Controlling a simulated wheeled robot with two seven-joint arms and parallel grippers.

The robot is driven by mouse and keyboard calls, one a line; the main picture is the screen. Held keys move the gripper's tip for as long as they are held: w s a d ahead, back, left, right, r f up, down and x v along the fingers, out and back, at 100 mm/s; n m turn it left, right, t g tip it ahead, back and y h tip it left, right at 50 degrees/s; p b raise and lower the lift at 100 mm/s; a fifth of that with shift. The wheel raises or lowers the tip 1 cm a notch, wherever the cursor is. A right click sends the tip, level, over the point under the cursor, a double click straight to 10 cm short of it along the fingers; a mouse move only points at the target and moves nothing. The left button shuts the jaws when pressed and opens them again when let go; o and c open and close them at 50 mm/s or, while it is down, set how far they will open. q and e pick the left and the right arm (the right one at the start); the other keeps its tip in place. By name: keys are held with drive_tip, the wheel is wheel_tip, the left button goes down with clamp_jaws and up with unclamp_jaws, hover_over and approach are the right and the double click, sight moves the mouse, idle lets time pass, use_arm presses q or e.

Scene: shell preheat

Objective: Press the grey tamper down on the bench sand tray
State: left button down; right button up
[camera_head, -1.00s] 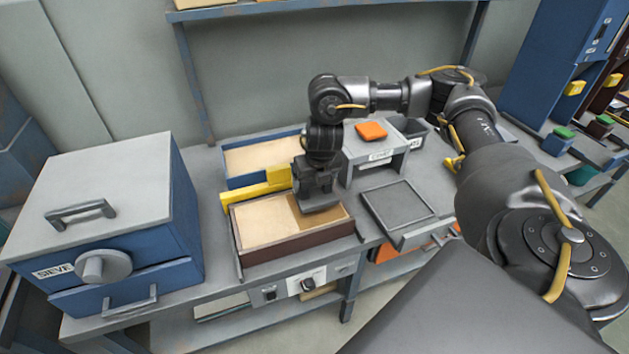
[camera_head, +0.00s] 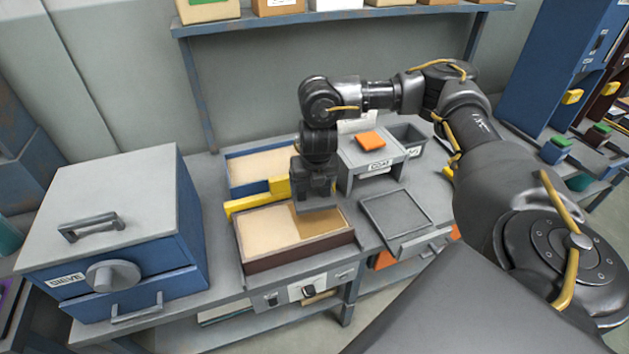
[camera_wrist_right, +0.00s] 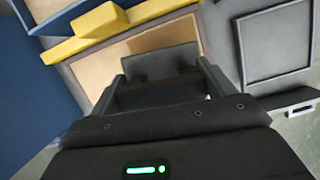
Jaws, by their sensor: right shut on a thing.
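The bench sand tray (camera_head: 300,254) has a brown front wall and pale sand, with a darker tan patch (camera_head: 318,226) at its right end. My right gripper (camera_head: 316,186) points down over the back of that patch. It is shut on the grey tamper (camera_head: 318,207), whose flat lower plate shows below the fingers. In the right wrist view the tamper (camera_wrist_right: 160,62) sits between the two fingers, with sand beyond it. Whether the plate touches the sand cannot be told. My left gripper is not in view.
A yellow block (camera_head: 255,203) lies along the back of the tray, before a blue sand bin (camera_head: 232,188). A blue sieve box (camera_head: 172,232) stands left. A grey square tray (camera_head: 395,212) and a small stand (camera_head: 375,165) with an orange block are to the right.

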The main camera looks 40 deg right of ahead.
drive_tip(key=s+a+r+m+g, duration=0.2)
drive_tip(key=a+m, duration=0.3)
drive_tip(key=m, duration=0.5)
drive_tip(key=s+a+r+m+g+y, duration=0.1)
drive_tip(key=s+a+r+m+g, duration=0.1)
drive_tip(key=m, duration=0.8)
drive_tip(key=s+a+r+m+g, duration=0.2)
drive_tip(key=s+a+r+m, duration=0.2)
drive_tip(key=a+m, duration=0.5)
wheel_tip(320, 180, up, 2)
drive_tip(key=shift+s+r+m, duration=0.1)
drive_tip(key=shift+s+m, duration=0.05)
drive_tip(key=shift+m, duration=0.75)
